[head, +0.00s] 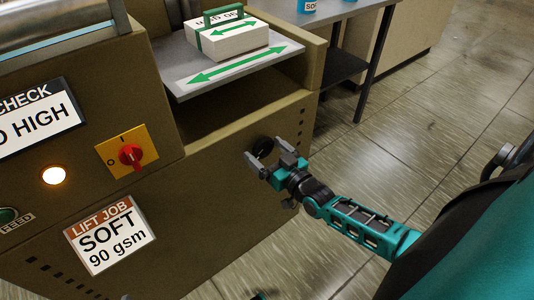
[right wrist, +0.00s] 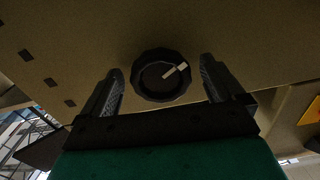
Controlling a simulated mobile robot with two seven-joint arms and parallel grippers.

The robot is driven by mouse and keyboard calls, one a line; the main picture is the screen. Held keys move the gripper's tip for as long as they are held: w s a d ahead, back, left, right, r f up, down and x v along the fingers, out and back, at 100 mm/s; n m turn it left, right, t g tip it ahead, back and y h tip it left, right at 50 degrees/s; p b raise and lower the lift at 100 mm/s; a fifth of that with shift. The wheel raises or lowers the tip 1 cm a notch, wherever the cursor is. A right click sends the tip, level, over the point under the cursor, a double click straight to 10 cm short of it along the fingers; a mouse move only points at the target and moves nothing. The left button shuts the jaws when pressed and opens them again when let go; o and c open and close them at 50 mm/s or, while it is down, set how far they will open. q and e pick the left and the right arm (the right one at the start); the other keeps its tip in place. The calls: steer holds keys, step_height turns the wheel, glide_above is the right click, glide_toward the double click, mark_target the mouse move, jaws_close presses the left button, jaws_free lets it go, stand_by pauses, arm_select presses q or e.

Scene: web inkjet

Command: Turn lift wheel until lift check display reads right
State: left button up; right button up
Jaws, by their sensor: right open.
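The lift wheel is a small black ridged knob (head: 262,147) low on the front of the brown machine. In the right wrist view the lift wheel (right wrist: 161,76) faces me, with a pale pointer mark toward its upper right. My right gripper (head: 266,154) is open, with one finger on each side of the wheel. In the right wrist view gaps show between the wheel and both fingers (right wrist: 160,82). The lift check display (head: 38,118) is cut off by the left edge; its visible text reads "CHECK" and "O HIGH".
A label (head: 108,235) reads "LIFT JOB SOFT 90 gsm". A red switch on a yellow plate (head: 127,157) and a lit lamp (head: 53,175) sit left of the wheel. A shelf (head: 182,75) with a white pack (head: 228,38) juts out above. Floor at right is open.

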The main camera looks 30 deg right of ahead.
steer(key=shift+c, duration=0.3)
steer(key=c, duration=1)
steer(key=shift+r+n+p, duration=0.2)
steer(key=shift+n+p, duration=0.3)
steer(key=shift+f+n+p, duration=0.2)
steer(key=shift+n+p, duration=0.15)
steer(key=shift+n, duration=0.65)
steer(key=o, duration=1.1)
steer(key=shift+c, duration=0.2)
steer(key=s+d+p, duration=0.1)
steer(key=s+p, duration=0.1)
steer(key=s, duration=1.1)
steer(key=shift+p, duration=0.3)
